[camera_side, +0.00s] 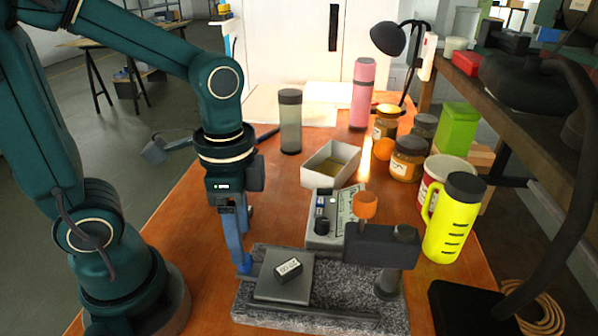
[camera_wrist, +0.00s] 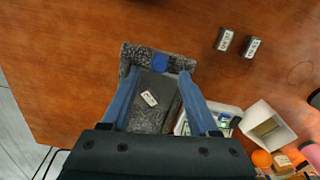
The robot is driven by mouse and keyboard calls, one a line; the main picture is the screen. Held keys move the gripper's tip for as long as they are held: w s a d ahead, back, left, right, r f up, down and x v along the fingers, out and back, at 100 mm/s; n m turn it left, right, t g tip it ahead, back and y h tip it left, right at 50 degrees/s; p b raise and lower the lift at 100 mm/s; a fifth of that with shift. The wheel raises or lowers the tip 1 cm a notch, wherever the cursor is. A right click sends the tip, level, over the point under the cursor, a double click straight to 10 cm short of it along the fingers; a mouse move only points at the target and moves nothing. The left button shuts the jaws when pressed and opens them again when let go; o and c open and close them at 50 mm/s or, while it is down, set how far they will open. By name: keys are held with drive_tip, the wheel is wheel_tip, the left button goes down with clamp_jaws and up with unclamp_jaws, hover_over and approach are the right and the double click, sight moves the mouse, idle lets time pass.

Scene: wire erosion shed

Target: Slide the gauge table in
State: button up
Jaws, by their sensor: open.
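The gauge table (camera_side: 270,287) is a flat grey plate on a speckled granite base (camera_side: 300,320). A dark block with a white label (camera_side: 288,269) lies on it. The gauge's dark horizontal arm (camera_side: 375,246), with an orange knob, is to the right. My gripper (camera_side: 246,240) points down at the table's left edge in the side view, its blue fingers apart. In the wrist view my gripper (camera_wrist: 160,74) is open, its fingers on either side of the gauge table (camera_wrist: 157,84) and the labelled block (camera_wrist: 149,98). I cannot tell whether a finger touches the table.
A grey control box (camera_side: 325,232) stands behind the base. A white open box (camera_side: 331,163), jars (camera_side: 408,158) and a yellow bottle (camera_side: 452,222) stand further back and right. Two more labelled blocks (camera_wrist: 223,39) (camera_wrist: 250,47) lie on the bench. The bench's left side is mostly clear.

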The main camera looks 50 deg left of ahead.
drive_tip(key=shift+f, duration=2.15)
clamp_jaws()
